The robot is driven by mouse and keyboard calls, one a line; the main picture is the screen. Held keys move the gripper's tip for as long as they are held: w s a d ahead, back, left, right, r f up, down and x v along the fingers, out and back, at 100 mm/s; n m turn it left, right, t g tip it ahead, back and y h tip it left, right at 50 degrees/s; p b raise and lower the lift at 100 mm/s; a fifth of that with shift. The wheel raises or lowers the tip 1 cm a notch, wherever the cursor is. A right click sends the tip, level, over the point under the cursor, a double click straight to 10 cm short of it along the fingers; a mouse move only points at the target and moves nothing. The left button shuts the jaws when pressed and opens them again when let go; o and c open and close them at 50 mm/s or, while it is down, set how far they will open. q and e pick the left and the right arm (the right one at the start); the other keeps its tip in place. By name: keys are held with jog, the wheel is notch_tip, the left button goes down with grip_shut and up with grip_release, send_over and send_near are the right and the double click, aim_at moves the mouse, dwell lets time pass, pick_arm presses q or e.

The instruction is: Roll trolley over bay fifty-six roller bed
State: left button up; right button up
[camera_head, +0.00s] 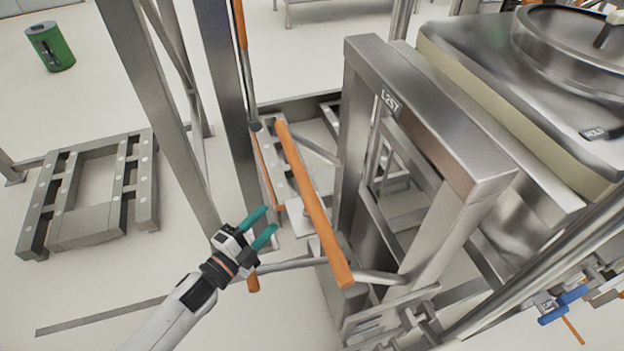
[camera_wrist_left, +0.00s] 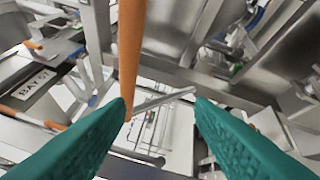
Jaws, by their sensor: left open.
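The steel trolley (camera_head: 437,113) carries an "L257" label and has a long orange handle bar (camera_head: 315,205) on its near left side. My left gripper (camera_head: 269,220) has teal fingers spread apart, just left of the orange bar and empty. In the left wrist view, the orange bar (camera_wrist_left: 131,45) appears beyond the left fingertip, and the open jaws (camera_wrist_left: 161,104) hold nothing. I cannot tell whether that fingertip touches the bar. A low steel roller bed (camera_head: 88,228) lies on the floor at the left; its bay number is not readable. My right gripper is not in view.
Steel posts (camera_head: 160,110) rise left of the trolley. A large steel vessel (camera_head: 560,75) with a round lid and a "HOLD" tag sits at the right. A green bin (camera_head: 50,46) stands far left. A blue-handled part (camera_head: 562,305) is at lower right. Floor at lower left is mostly clear.

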aim_at(308, 186)
pick_arm(q)
jog(key=w+d+r+m+h+p, duration=0.1)
jog(key=w+d+r, duration=0.1)
jog(key=d, duration=0.1)
jog(key=w+d+r+m+g+h, duration=0.1)
jog(key=w+d+r+m, duration=0.1)
jog(key=d, duration=0.1)
jog(key=w+d+r+m+h+p, duration=0.1)
jog(key=d+r+m+h, duration=0.1)
jog(key=d, duration=0.2)
jog(key=shift+w+p, duration=0.35)
jog(key=shift+w, duration=0.05)
jog(key=shift+w+d, duration=0.35)
jog(key=shift+d, duration=0.1)
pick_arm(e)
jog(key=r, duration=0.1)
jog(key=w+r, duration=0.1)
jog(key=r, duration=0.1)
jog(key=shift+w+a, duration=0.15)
pick_arm(q)
grip_shut()
